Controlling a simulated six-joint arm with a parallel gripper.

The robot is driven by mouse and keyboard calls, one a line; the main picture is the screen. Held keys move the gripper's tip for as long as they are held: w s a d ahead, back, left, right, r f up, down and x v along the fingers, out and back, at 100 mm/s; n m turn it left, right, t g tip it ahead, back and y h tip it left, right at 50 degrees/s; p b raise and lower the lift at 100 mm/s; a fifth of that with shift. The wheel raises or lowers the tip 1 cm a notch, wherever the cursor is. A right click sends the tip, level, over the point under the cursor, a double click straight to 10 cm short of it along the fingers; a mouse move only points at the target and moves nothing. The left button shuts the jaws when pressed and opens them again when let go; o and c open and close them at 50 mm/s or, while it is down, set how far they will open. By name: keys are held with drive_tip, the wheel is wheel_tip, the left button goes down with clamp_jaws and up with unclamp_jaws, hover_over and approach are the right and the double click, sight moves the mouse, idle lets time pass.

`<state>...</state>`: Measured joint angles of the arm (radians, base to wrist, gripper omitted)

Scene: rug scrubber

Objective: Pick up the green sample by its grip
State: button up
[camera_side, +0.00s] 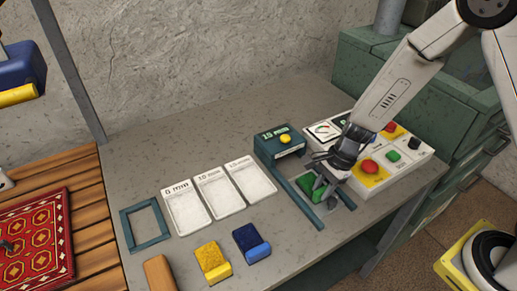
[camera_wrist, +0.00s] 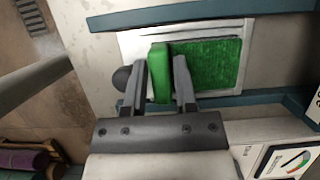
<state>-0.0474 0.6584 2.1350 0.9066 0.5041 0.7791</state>
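The green sample (camera_side: 307,187) lies between two teal rails below the timer box; in the wrist view its textured green pad (camera_wrist: 212,64) rests on a white plate. Its raised smooth green grip (camera_wrist: 161,72) stands at the pad's left edge. My gripper (camera_side: 322,186) is down at the sample and partly hides it in the side view. In the wrist view my gripper (camera_wrist: 160,62) has one finger on each side of the grip. Narrow gaps seem to show between fingers and grip, so it looks open around it.
The timer box (camera_side: 279,147) with a yellow button stands just behind. A button panel (camera_side: 385,162) is close on the right. White cards (camera_side: 219,190), a teal frame (camera_side: 146,223), a yellow sample (camera_side: 212,261) and a blue sample (camera_side: 250,242) lie left. The table's front edge is near.

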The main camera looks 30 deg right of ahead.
clamp_jaws()
drive_tip(key=shift+r, duration=0.15)
wheel_tip(320, 180, up, 10)
idle(1.0)
idle(0.4)
